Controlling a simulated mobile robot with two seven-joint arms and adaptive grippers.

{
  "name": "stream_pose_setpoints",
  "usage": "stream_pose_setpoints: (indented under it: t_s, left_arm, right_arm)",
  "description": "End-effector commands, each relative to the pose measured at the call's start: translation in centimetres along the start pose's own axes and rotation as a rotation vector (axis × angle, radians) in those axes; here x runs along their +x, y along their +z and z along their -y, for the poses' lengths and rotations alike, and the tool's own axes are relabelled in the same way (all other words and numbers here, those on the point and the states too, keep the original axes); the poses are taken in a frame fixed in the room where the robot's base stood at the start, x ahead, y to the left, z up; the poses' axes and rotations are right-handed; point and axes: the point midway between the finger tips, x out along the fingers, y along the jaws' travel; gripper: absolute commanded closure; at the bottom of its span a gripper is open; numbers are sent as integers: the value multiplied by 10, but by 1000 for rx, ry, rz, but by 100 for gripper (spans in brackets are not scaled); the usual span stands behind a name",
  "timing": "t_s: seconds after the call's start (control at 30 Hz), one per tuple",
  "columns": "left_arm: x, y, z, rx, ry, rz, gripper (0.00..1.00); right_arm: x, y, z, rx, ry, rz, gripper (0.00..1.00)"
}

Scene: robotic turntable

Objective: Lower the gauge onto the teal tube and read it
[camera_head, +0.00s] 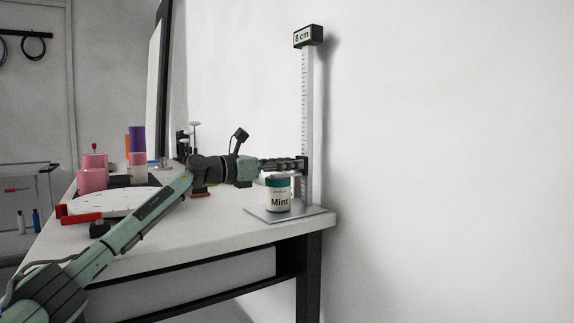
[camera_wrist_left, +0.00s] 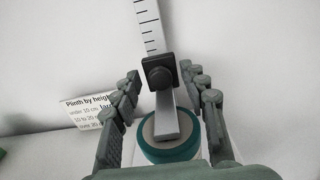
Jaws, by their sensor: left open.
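The height gauge (camera_head: 308,110) is a tall ruled post on a flat metal base plate (camera_head: 310,213) at the table's right corner. Its display at the top reads 8 cm. The teal tube (camera_head: 279,196), with a white label reading "Mint", stands upright on the plate. The gauge's dark slider (camera_wrist_left: 160,75) and its pale arm show in the left wrist view, with the arm over the top of the teal tube (camera_wrist_left: 172,152). I cannot tell for certain whether they touch. My left gripper (camera_head: 298,165) is open, its fingers (camera_wrist_left: 163,92) on either side of the slider. My right gripper is out of view.
A white turntable disc (camera_head: 108,201) lies on the table to the left, with pink cylinders (camera_head: 92,175) and a purple-topped one (camera_head: 137,140) behind it. A printed sign (camera_wrist_left: 88,108) about plinth by height is partly hidden by the fingers. A plain wall stands right of the table.

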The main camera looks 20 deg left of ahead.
Motion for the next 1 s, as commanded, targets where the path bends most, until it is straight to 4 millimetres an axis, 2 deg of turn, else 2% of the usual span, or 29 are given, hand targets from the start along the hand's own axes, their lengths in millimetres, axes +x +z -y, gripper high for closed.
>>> stream_pose_setpoints:
  t_s: [0.17,0.5,0.63,0.8,1.0]
  left_arm:
    - [-14,-1,-2,0,2,0,57]
    - [-84,-1,-1,1,3,-3,57]
    - [-104,-2,-1,0,2,-2,57]
    - [-118,-1,0,0,1,-1,57]
    - [-120,0,0,0,0,0,57]
  right_arm:
    - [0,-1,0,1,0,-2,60]
    - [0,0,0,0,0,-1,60]
    - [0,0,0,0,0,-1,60]
    - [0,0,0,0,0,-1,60]
    - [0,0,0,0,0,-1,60]
